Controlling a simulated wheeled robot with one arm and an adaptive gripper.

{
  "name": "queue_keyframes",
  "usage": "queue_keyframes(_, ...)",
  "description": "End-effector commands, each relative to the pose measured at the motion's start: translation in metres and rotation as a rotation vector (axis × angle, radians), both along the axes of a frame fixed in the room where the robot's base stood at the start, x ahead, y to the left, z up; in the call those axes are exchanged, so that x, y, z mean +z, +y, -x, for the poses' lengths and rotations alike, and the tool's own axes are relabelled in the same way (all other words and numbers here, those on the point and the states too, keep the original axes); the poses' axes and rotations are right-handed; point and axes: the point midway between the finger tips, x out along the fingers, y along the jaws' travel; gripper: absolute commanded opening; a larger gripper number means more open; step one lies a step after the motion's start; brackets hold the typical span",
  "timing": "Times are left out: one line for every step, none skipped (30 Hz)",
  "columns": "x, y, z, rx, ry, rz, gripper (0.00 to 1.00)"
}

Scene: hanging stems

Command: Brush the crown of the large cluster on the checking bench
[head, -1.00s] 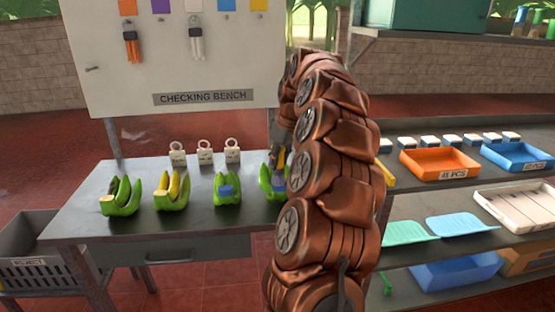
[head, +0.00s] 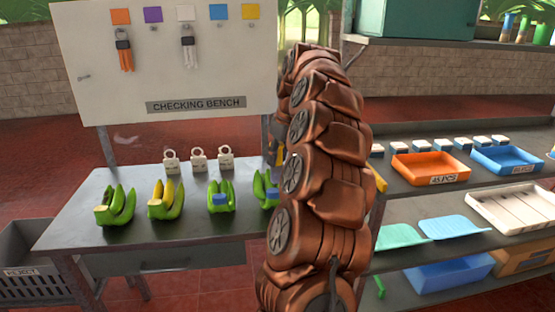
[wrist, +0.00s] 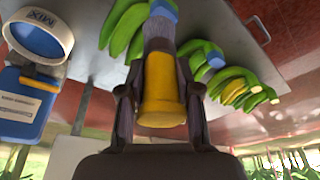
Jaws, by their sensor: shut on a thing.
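My gripper (wrist: 161,105) is shut on a yellow handle (wrist: 163,85). A greyish part of this tool (wrist: 159,32) extends toward a green cluster (wrist: 122,28) with a blue crown (wrist: 166,9) in the wrist view. I cannot tell whether the tool touches the crown. In the head view, the rightmost cluster (head: 262,188) on the checking bench (head: 140,237) is partly hidden by my arm, which also hides most of my gripper. Other clusters stand to its left, one with a blue crown (head: 219,199). Which is the large one is not clear.
White ring-topped pieces (head: 198,160) stand behind the clusters. A blue item with a white ring marked MIX (wrist: 35,38) is close by in the wrist view. Shelves with orange (head: 430,167) and blue (head: 506,158) trays are at right. The bench front is clear.

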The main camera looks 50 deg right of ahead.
Motion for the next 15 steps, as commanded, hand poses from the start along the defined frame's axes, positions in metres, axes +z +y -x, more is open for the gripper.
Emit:
queue_keyframes(0.007,0.0,0.0,0.0,-0.001,0.001,0.0)
queue_keyframes(0.009,0.0,0.0,0.0,-0.001,0.001,0.0)
queue_keyframes(0.013,0.0,0.0,0.0,-0.001,0.001,0.0)
queue_keyframes(0.015,0.0,0.0,0.0,-0.001,0.001,0.0)
queue_keyframes(0.018,0.0,0.0,0.0,-0.001,0.001,0.0)
queue_keyframes(0.021,0.0,0.0,0.0,-0.001,0.001,0.0)
queue_keyframes(0.024,0.0,0.0,0.0,-0.001,0.001,0.0)
queue_keyframes(0.026,0.0,0.0,0.0,-0.001,0.001,0.0)
queue_keyframes(0.029,0.0,0.0,0.0,-0.001,0.001,0.0)
queue_keyframes(0.032,0.0,0.0,0.0,-0.001,0.001,0.0)
queue_keyframes(0.034,0.0,0.0,0.0,-0.002,0.001,0.0)
queue_keyframes(0.038,0.0,0.0,0.0,-0.002,0.001,0.0)
queue_keyframes(0.04,0.0,0.0,0.0,-0.002,0.001,0.0)
queue_keyframes(0.042,0.0,0.0,0.0,-0.002,0.001,0.0)
queue_keyframes(0.045,0.0,0.0,0.0,-0.002,0.001,0.0)
